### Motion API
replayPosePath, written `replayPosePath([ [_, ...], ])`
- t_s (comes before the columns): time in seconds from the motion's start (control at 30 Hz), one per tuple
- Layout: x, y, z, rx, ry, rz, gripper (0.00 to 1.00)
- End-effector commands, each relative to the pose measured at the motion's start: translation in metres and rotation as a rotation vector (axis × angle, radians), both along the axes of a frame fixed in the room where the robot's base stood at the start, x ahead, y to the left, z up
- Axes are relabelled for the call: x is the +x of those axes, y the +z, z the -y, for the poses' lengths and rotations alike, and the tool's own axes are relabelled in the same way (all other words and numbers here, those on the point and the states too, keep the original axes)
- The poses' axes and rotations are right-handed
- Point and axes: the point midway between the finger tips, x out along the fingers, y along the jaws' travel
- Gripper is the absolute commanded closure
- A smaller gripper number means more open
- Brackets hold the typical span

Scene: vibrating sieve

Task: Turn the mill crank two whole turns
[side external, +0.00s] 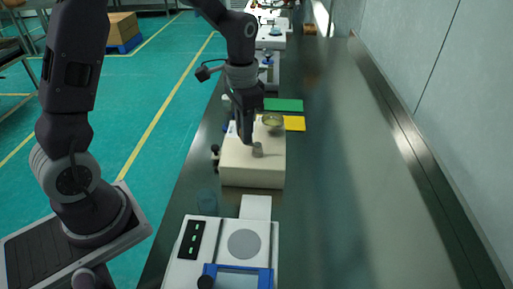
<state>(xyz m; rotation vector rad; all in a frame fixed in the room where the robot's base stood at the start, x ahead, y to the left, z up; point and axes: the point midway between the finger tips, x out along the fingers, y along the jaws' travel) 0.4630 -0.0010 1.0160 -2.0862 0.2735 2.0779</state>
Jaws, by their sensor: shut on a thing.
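A cream-coloured block-shaped machine (250,173), which looks like the mill, stands on the dark bench. A small grey upright knob (257,150) shows on its top, apparently the crank's grip. My gripper (250,140) reaches down from above over the machine's top and is shut at this knob. The fingers are dark and small, so the exact contact is hard to see. The rest of the crank is too small or hidden to make out.
Black knobs (215,151) stick out on the machine's left side. A round dish (272,120), a yellow sheet (294,123) and a green sheet (283,104) lie behind. A white device with a blue frame (238,271) stands in front. The bench's right side is clear.

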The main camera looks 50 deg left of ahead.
Motion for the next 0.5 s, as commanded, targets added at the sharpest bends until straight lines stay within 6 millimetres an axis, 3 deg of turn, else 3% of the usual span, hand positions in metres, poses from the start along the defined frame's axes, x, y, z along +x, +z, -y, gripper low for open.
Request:
replayPosePath([
  [0.5,0.016,-0.003,-0.005,0.001,0.000,-0.003,1.00],
])
